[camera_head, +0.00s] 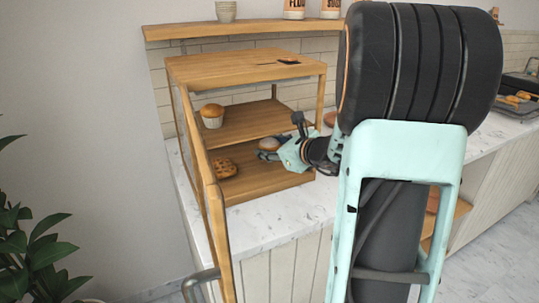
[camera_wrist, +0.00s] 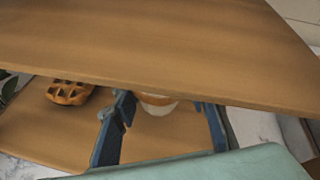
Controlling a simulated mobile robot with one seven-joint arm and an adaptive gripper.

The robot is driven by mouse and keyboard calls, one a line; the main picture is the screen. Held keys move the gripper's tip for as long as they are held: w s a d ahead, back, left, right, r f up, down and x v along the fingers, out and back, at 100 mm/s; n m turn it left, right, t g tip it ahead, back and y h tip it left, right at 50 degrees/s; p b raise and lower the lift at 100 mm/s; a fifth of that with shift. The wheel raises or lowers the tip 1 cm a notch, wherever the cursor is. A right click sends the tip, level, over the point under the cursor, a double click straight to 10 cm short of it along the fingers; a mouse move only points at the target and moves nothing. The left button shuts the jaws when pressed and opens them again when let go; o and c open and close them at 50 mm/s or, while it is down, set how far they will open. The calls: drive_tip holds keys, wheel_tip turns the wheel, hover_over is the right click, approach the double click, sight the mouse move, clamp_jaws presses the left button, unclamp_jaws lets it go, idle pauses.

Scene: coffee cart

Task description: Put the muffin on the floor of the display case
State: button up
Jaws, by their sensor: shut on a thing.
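The display case (camera_head: 225,70) is a wooden case with a top, a middle shelf (camera_head: 245,125) and a floor (camera_head: 265,184). My gripper (camera_head: 268,147) reaches in from the right, between the middle shelf and the floor. It is shut on a muffin (camera_head: 272,144) with a pale wrapper and brown top, which is partly hidden. In the wrist view the muffin (camera_wrist: 158,104) shows between the fingers (camera_wrist: 163,108), above the case floor (camera_wrist: 55,140). I cannot tell whether it touches the floor. Another muffin (camera_head: 212,116) stands on the middle shelf at the left.
A waffle-like pastry (camera_head: 224,167) lies on the case floor left of my gripper. The middle shelf (camera_wrist: 150,45) hangs close above the gripper. An open door frame (camera_head: 215,205) stands at the case's front left. Bare floor of the case shows in front.

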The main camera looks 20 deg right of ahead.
drive_tip(key=shift+f, duration=1.15)
drive_tip(key=shift+f+b, duration=0.2)
drive_tip(key=shift+b, duration=0.15)
drive_tip(key=o, duration=1.2)
drive_tip(key=shift+o, duration=0.2)
drive_tip(key=shift+r, duration=0.1)
